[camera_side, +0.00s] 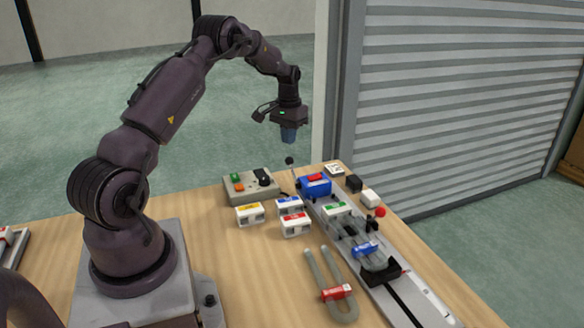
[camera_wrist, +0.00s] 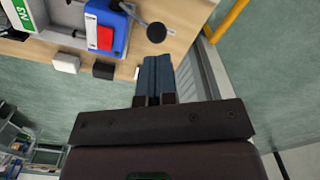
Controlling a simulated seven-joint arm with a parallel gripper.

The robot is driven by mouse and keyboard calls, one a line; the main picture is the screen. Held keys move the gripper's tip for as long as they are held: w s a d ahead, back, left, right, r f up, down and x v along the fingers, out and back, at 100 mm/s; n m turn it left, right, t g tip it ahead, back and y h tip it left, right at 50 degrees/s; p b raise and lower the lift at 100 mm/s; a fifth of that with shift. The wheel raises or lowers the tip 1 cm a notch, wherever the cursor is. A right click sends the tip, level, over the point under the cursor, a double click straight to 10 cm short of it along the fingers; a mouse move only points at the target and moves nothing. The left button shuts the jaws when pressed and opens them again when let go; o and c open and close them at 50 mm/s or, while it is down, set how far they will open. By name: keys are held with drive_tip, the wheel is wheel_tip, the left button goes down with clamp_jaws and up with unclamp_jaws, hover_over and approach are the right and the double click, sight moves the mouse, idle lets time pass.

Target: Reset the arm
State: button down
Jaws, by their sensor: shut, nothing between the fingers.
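My gripper (camera_side: 289,136) hangs raised above the far edge of the table, fingers pointing down, clear of everything. Its blue-grey fingers (camera_wrist: 157,74) are shut together with nothing between them in the wrist view. In the side view, the blue box with a red top (camera_side: 315,187) stands below and to the right of my gripper. The blue box also shows at the top left of the wrist view (camera_wrist: 120,40), beside a round black knob (camera_wrist: 156,32).
The wooden table (camera_side: 225,270) holds a grey control box (camera_side: 249,186), several small labelled blocks, a U-shaped tube with a red label (camera_side: 337,293), and a rail (camera_side: 435,313) carrying another tube and a red-knobbed clamp (camera_side: 379,212). A shutter wall (camera_side: 460,110) stands at right.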

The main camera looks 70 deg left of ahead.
idle(0.3)
drive_tip(key=shift+s+d+f, duration=0.1)
drive_tip(key=shift+f, duration=0.05)
drive_tip(key=s+d+r+m, duration=0.1)
drive_tip(key=s+d+r, duration=0.3)
drive_tip(key=d+r, duration=0.45)
drive_tip(key=s+d+r, duration=0.3)
drive_tip(key=d+r, duration=0.2)
drive_tip(key=d, duration=0.7)
drive_tip(key=s+d+r+m+t, duration=0.2)
drive_tip(key=s+d+r, duration=0.1)
drive_tip(key=s+d, duration=0.3)
drive_tip(key=s+d+r+m+t, duration=0.3)
drive_tip(key=s+d, duration=0.3)
drive_tip(key=d, duration=0.3)
drive_tip(key=shift+s+r+t, duration=0.15)
drive_tip(key=shift+r+t, duration=0.15)
drive_tip(key=shift+r, duration=0.5)
